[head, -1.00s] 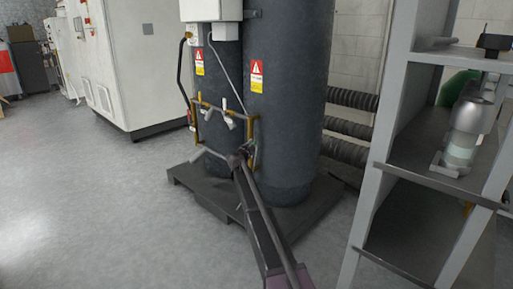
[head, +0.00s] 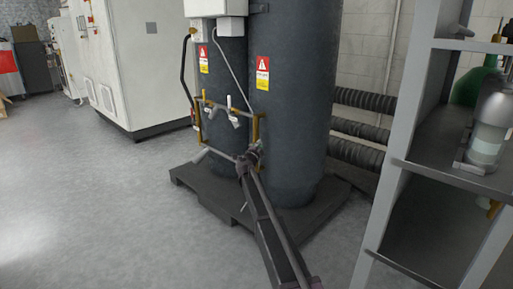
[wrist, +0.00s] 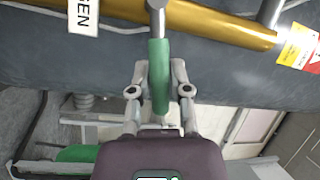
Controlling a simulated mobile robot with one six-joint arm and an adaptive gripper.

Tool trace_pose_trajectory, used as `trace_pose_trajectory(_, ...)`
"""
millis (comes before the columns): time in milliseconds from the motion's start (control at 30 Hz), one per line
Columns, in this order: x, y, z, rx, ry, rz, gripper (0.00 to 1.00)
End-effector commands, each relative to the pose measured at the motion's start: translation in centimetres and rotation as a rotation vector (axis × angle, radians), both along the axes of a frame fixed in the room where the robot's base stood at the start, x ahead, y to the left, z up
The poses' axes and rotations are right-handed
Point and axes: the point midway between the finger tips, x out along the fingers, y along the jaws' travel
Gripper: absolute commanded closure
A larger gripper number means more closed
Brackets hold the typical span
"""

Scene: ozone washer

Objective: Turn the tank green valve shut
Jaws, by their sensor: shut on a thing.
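The green valve handle (wrist: 158,75) stands upright in the wrist view, below a metal stem on a brass pipe (wrist: 200,22). My gripper (wrist: 159,92) is closed around it, one finger on each side. In the head view my gripper (head: 253,154) is at the lower right corner of the pipe frame (head: 255,128), in front of the large dark tank (head: 292,110). The green handle cannot be made out there. A white label (wrist: 83,16) ending in "GEN" hangs on the pipe.
A narrower dark tank (head: 224,75) stands to the left, with other small valves on the pipe frame. Both tanks stand on a dark pallet (head: 200,182). A grey shelf rack (head: 395,160) is close on the right. The floor (head: 90,200) at left is clear.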

Motion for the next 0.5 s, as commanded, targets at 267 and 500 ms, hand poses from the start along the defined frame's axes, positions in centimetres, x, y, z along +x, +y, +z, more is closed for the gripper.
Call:
trace_pose_trajectory(267,-0.2,0.6,0.0,-0.001,0.000,-0.001,0.64)
trace_pose_trajectory(500,-0.3,1.6,0.0,-0.001,0.000,0.010,0.40)
